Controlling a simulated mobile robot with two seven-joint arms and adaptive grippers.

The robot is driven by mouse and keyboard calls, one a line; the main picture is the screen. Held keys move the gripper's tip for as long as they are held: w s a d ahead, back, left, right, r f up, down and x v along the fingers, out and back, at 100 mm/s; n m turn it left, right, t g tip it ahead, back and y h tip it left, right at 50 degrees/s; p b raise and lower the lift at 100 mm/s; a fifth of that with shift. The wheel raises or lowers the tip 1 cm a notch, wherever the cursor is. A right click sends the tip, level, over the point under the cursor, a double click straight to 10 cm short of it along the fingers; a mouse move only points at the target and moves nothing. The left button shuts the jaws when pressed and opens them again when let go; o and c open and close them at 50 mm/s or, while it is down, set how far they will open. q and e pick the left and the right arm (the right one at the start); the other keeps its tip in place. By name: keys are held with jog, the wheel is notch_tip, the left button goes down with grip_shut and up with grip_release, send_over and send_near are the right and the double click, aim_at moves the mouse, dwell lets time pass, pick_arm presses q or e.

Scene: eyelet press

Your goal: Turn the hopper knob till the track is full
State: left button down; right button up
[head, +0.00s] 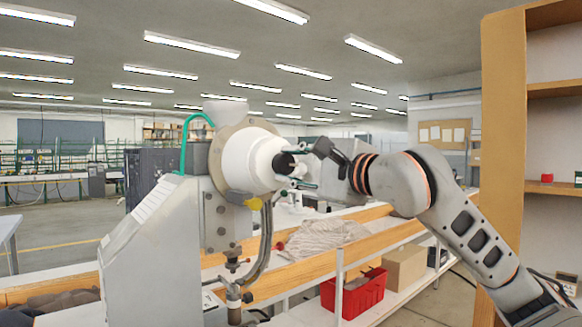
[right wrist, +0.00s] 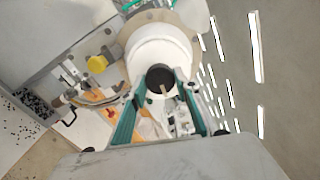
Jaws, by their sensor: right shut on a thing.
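The eyelet press (head: 150,240) stands left of centre in the head view, with a white round hopper (head: 242,160) at its top. The black hopper knob (head: 283,163) sticks out of the hopper's front face. My right gripper (head: 290,166) reaches in from the right and is shut on the knob. In the right wrist view the knob (right wrist: 160,76) sits between the two green-edged fingers (right wrist: 158,92), with the white hopper (right wrist: 160,50) behind it. I cannot make out the track or how full it is. My left gripper is not in view.
A yellow part (head: 246,203) sits below the hopper. Behind is a wood-edged bench with a cloth (head: 325,237); a red bin (head: 352,293) and cardboard box (head: 403,268) stand lower. A wooden shelf (head: 505,130) rises at right. Small dark pieces (right wrist: 33,103) lie at left in the wrist view.

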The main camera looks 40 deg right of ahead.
jog(key=m, duration=0.3)
jog(key=shift+m, duration=0.4)
jog(key=m, duration=0.3)
jog(key=shift+m+b, duration=0.35)
jog(key=shift+m, duration=0.05)
jog(key=m, duration=0.5)
jog(key=shift+m+b, duration=0.3)
jog(key=shift+b, duration=0.1)
jog(key=m, duration=0.2)
jog(key=shift+m, duration=0.3)
jog(key=m, duration=0.2)
jog(key=shift+m, duration=0.4)
jog(key=m, duration=0.3)
jog(key=shift+m+g+b, duration=0.3)
jog(key=shift+b, duration=0.05)
jog(key=m, duration=0.5)
jog(key=shift+m, duration=0.4)
